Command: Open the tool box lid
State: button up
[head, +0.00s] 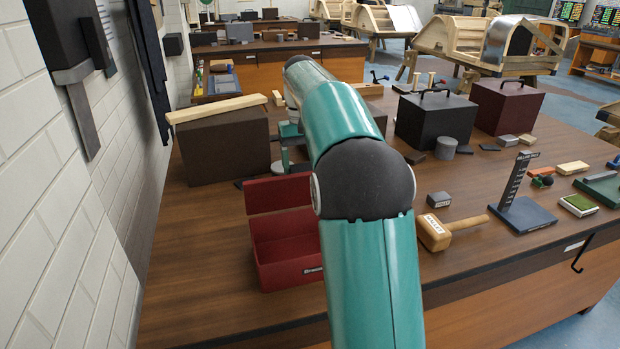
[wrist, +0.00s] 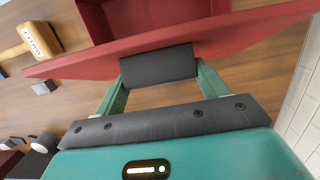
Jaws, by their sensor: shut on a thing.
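The red tool box (head: 288,262) stands on the wooden bench, left of my arm, with its inside showing. Its red lid (head: 278,194) is raised and stands upright along the back of the box. My gripper (wrist: 158,67) is shut on the lid's edge; in the wrist view the lid (wrist: 85,62) runs wide across the picture behind the dark fingertip pad. In the head view my gripper (head: 280,168) is just behind the lid's top edge, and my arm hides the right part of the box.
A large brown block (head: 222,147) with a wood strip on top stands behind the box. Black (head: 437,118) and maroon (head: 506,105) cases stand behind. A white brick wall (head: 60,190) bounds the left.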

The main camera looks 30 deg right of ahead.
jog(key=w+d+g, duration=0.1)
jog(key=w, duration=0.5)
jog(key=shift+d, duration=0.2)
jog(key=shift+s, duration=0.1)
dwell(0.5)
jog(key=o, duration=1.4)
jog(key=shift+s, duration=0.1)
